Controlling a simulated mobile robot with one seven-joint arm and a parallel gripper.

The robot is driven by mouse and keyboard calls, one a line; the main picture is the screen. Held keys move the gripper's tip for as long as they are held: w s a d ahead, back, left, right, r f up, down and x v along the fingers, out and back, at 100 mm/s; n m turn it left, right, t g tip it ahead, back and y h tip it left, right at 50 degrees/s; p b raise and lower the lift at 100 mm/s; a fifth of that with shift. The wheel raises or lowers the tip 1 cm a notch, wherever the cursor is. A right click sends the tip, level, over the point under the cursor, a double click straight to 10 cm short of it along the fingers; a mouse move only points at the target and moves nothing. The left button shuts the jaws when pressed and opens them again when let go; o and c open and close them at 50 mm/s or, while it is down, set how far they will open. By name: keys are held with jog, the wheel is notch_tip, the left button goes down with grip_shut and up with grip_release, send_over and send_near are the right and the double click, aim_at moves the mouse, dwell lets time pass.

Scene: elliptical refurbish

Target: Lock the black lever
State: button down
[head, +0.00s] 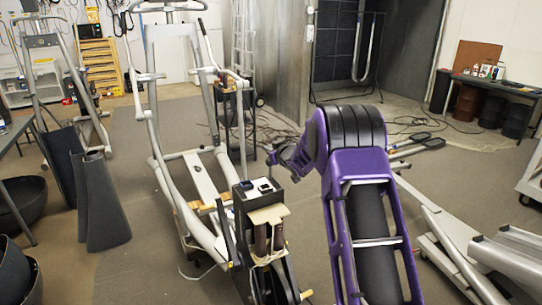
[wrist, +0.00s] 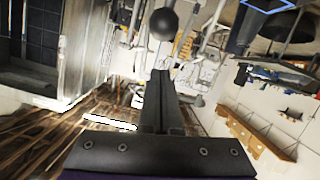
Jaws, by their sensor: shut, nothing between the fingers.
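A round black knob (wrist: 163,23) shows at the top of the wrist view, beyond my fingertips with a visible gap. It may be the end of the black lever; I cannot tell how its shaft runs. My gripper (wrist: 160,74) has its dark fingers together and empty. In the head view my gripper (head: 272,156) is small and partly hidden by my purple arm, above the black housing of the elliptical machine (head: 152,97). I cannot pick out the lever with certainty in the head view.
A black box (head: 245,207) with small items on top sits on the machine, close below my gripper. Upright grey handlebars stand to its left. Dark curved covers (head: 103,205) stand on the floor at left. Grey machine parts lie at right. Carpet between is partly free.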

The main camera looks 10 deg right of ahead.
jog(key=shift+d+f, duration=0.15)
jog(key=shift+f, duration=0.5)
jog(key=shift+d+f, duration=0.15)
jog(key=shift+f, duration=0.5)
jog(key=shift+f, duration=0.1)
notch_tip(320, 180, down, 3)
jog(key=b, duration=0.2)
jog(key=shift+b, duration=0.3)
jog(key=s+d+r, duration=0.1)
jog(key=s+r, duration=0.6)
jog(key=s, duration=0.2)
jog(key=shift+s+d+p, duration=0.2)
jog(key=shift+d+p, duration=0.2)
jog(key=shift+p, duration=0.05)
